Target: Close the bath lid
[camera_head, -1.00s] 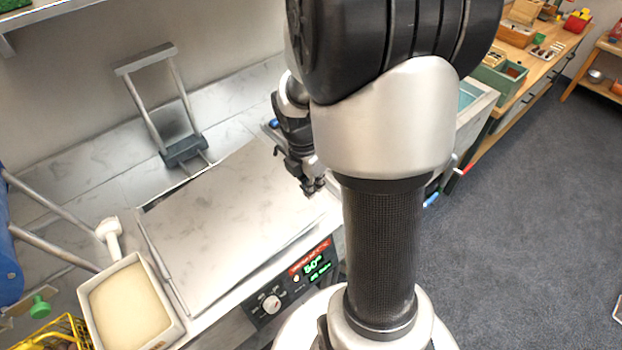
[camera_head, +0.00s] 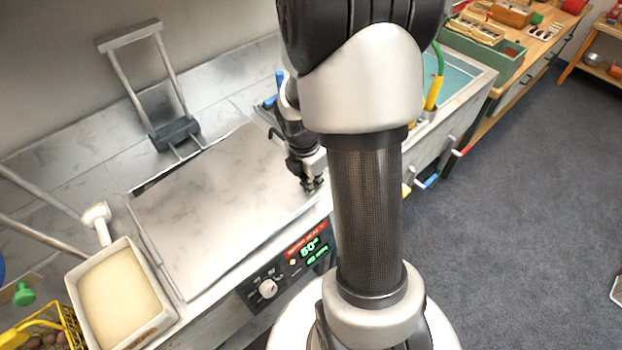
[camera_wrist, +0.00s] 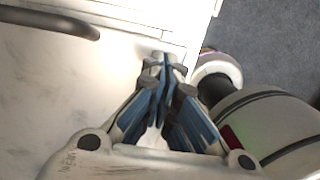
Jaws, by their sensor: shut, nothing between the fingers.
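The bath lid (camera_head: 205,215) is a flat, pale metal panel lying over the bath beside the control panel. A narrow dark gap shows along its back left edge; I cannot tell whether it is fully seated. My gripper (camera_head: 314,186) is at the lid's right end, near its front right corner, fingers pointing down. In the wrist view my gripper (camera_wrist: 160,64) has its fingers together and empty, over or against the pale surface near its edge. A dark bar handle (camera_wrist: 50,22) lies on that surface at upper left. Fingertip contact is unclear.
A control panel (camera_head: 290,268) with green digits is on the bath's front. A cream-filled white tub (camera_head: 122,300) and a yellow basket (camera_head: 48,328) stand at left. A metal frame (camera_head: 150,85) stands behind the lid. A blue-green basin (camera_head: 455,78) lies right. Grey floor is open at right.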

